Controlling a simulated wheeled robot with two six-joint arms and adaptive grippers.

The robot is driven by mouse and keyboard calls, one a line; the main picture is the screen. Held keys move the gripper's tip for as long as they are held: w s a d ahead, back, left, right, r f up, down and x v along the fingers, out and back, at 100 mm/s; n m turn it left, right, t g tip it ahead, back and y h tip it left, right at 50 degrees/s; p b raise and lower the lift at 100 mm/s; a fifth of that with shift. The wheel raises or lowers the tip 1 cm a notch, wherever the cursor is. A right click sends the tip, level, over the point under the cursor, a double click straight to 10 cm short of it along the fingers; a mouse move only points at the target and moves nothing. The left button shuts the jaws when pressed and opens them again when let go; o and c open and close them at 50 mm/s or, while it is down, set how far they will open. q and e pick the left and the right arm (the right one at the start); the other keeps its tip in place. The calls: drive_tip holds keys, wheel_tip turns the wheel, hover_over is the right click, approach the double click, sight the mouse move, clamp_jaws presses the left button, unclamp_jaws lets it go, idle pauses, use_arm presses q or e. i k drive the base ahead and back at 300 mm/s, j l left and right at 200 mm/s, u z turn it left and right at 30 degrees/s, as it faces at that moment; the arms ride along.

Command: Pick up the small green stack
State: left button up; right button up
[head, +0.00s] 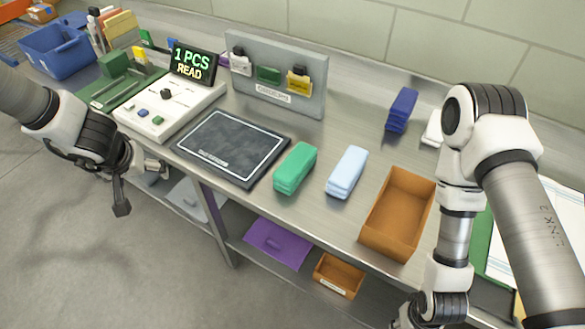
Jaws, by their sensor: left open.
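A green stack (295,168) with rounded edges lies on the steel table, right of the dark framed pad and left of a light blue stack (347,172). Nothing touches it. My left gripper (144,187) is open and empty, beyond the table's front edge and well to the left of the green stack. My right arm comes down on the right side of the picture; its gripper is out of view.
An orange tray (373,244) stands right of the light blue stack. A dark blue stack (401,110) is farther back. A blue bin (58,55) is far left.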

sight(295, 167)
drive_tip(key=j+z, duration=0.25)
drive_tip(key=z, duration=0.25)
drive_tip(key=k+j+z, duration=0.1)
drive_tip(key=j+z, duration=0.15)
drive_tip(key=z, duration=0.25)
drive_tip(key=k+j+z, duration=0.1)
drive_tip(key=z, duration=0.35)
drive_tip(key=j, duration=0.1)
